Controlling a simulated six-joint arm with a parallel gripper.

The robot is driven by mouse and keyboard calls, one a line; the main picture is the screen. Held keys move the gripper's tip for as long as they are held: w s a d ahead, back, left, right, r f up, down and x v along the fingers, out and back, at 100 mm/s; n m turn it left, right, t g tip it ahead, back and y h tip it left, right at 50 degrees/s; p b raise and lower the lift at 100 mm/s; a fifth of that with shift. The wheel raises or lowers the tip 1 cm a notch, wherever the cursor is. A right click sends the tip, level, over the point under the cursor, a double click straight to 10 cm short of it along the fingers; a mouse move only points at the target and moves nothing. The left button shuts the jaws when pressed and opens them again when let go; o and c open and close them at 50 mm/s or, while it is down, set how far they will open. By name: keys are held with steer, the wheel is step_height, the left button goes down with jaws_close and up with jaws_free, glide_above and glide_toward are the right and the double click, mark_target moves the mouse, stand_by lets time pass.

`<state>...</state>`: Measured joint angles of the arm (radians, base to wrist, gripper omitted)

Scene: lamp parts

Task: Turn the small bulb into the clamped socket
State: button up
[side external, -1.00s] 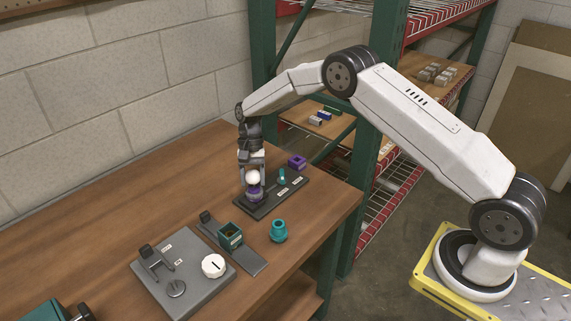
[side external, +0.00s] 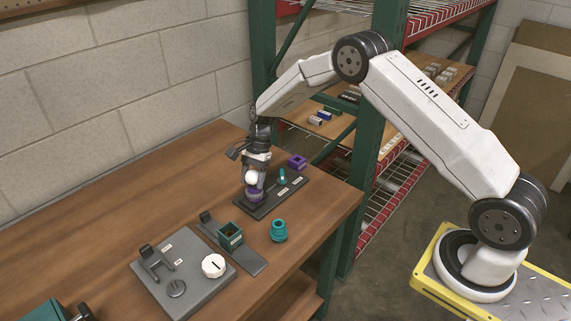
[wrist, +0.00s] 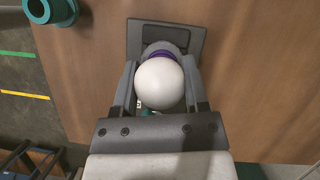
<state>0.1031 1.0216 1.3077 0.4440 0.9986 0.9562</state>
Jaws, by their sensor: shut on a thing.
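The white round bulb (side external: 251,177) stands on the dark base plate (side external: 290,193), above a purple collar (side external: 254,195). I cannot tell whether this collar belongs to the bulb or to a socket. My gripper (side external: 252,181) comes down from above with its fingers on either side of the bulb. In the wrist view, my gripper (wrist: 160,88) is shut on the bulb (wrist: 160,83). The purple collar (wrist: 158,53) shows just beyond it, over a grey round part. The bulb hides most of the collar and the seat below.
A small teal part (side external: 282,177) and a purple block (side external: 297,162) are to the right. Nearer are a teal square holder (side external: 231,236) on a grey bar, a loose teal part (side external: 279,231), and a grey plate (side external: 160,280) with a white dial (side external: 214,266).

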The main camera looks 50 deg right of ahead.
mark_target(255, 171)
steer(key=m+t, duration=0.2)
steer(key=m, duration=0.3)
steer(key=shift+w+r, duration=0.1)
steer(key=shift+w, duration=0.05)
steer(key=shift+m+t, duration=0.4)
steer(key=shift+m, duration=0.3)
steer(key=shift+d, duration=0.1)
steer(key=m+t, duration=0.1)
steer(key=m, duration=0.2)
steer(key=shift+h, duration=0.4)
steer(key=o, duration=0.6)
steer(key=shift+m, duration=0.6)
steer(key=o, duration=0.5)
steer(key=shift+o, duration=0.2)
steer(key=shift+v, duration=3.8)
